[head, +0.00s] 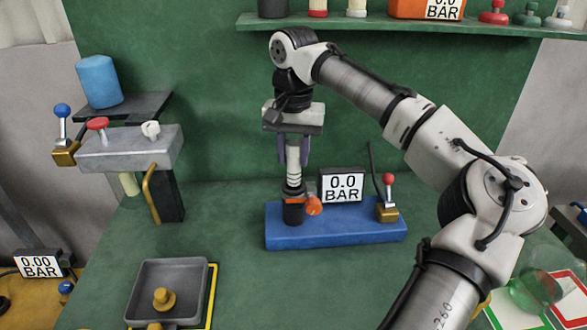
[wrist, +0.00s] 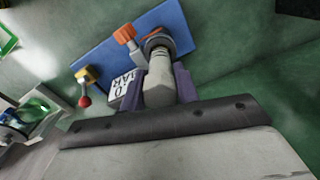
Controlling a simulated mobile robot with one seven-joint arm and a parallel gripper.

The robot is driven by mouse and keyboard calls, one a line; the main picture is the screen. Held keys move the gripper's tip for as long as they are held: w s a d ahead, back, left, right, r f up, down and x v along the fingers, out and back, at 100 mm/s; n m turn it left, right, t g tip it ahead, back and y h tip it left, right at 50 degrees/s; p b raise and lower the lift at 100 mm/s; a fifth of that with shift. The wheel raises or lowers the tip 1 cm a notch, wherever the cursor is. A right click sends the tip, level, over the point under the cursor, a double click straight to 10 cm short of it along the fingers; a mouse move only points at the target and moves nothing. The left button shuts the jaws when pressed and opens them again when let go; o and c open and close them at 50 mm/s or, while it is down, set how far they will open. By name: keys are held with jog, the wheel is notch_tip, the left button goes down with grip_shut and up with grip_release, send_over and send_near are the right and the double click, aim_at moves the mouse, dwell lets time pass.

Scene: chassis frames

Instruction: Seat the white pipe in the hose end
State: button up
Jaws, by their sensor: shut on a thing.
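The white pipe (head: 294,167) is upright in my gripper (head: 293,152), which is shut on its upper part between purple fingers. The wrist view shows the pipe (wrist: 159,82) between the fingers too. The hose end (head: 293,208) is a dark upright socket with an orange part, on the left end of the blue base. The pipe's lower end is right at the top of the hose end. I cannot tell how deep it sits. The hose end (wrist: 156,40) also shows beyond the pipe in the wrist view.
The blue base (head: 335,234) carries a 0.0 BAR display (head: 342,186) and a red-knobbed lever (head: 388,195) right of the pipe. A grey tray (head: 135,300) with a yellow piece stands front left. A grey valve block (head: 128,150) is at left. A shelf (head: 430,25) runs above.

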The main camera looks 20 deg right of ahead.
aim_at(294, 172)
jog(key=shift+f+p, duration=0.35)
jog(key=shift+f, duration=2)
jog(key=shift+f, duration=0.1)
jog(key=o, duration=1.1)
notch_tip(294, 172, up, 12)
jog(key=shift+r+b, duration=0.15)
jog(key=shift+b, duration=0.65)
